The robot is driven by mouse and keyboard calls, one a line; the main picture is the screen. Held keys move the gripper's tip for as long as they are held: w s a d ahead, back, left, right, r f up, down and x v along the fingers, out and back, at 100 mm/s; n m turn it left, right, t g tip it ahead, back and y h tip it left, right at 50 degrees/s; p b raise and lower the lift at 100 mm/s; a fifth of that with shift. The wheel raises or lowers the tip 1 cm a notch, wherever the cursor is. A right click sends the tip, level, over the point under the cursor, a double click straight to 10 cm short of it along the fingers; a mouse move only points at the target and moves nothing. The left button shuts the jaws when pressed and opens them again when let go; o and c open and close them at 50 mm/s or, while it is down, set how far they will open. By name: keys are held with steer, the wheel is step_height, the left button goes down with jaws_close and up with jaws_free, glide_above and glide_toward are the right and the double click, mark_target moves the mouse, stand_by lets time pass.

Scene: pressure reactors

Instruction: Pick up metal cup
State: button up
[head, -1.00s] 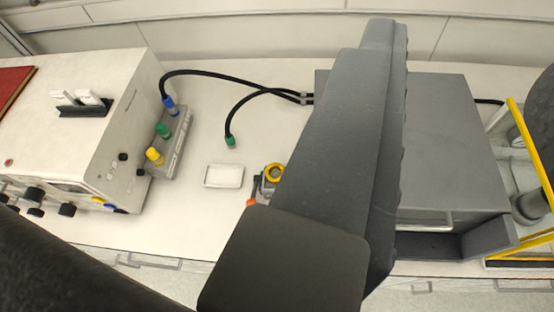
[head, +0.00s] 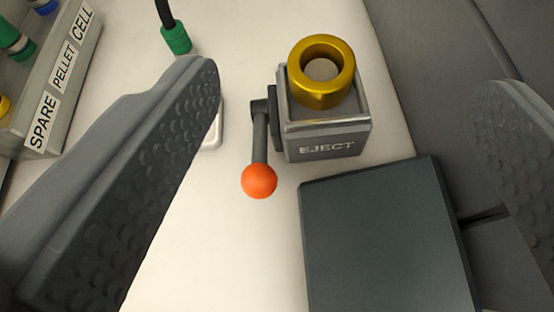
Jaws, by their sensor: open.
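A gold-coloured metal cup (head: 321,85), ring-shaped with a round opening in its top, sits on a grey block marked EJECT (head: 327,146). My gripper (head: 355,85) is open, with one ridged dark finger at the left of the picture and the other at the right edge. The cup shows between the fingers, apart from both, and nothing is held.
A lever with an orange ball (head: 259,181) hangs at the block's left side. The left finger partly hides a small white tray (head: 213,136). A rack marked SPARE PELLET CELL (head: 66,75) stands at upper left. A green-ended cable (head: 176,39) lies near the top.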

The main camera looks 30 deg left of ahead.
step_height(320, 180, down, 5)
steer(key=b, duration=0.2)
glide_toward(322, 54)
steer(key=shift+w+f, duration=0.8)
steer(key=shift+f, duration=0.05)
steer(key=shift+r+x, duration=0.15)
steer(key=shift+x, duration=1.35)
steer(key=shift+r+x, duration=0.15)
steer(key=shift+x, duration=1.3)
steer(key=shift+w+a, duration=0.1)
steer(key=shift+w, duration=0.05)
steer(key=shift+c, duration=0.3)
steer(key=c, duration=1.2)
steer(key=shift+r, duration=0.15)
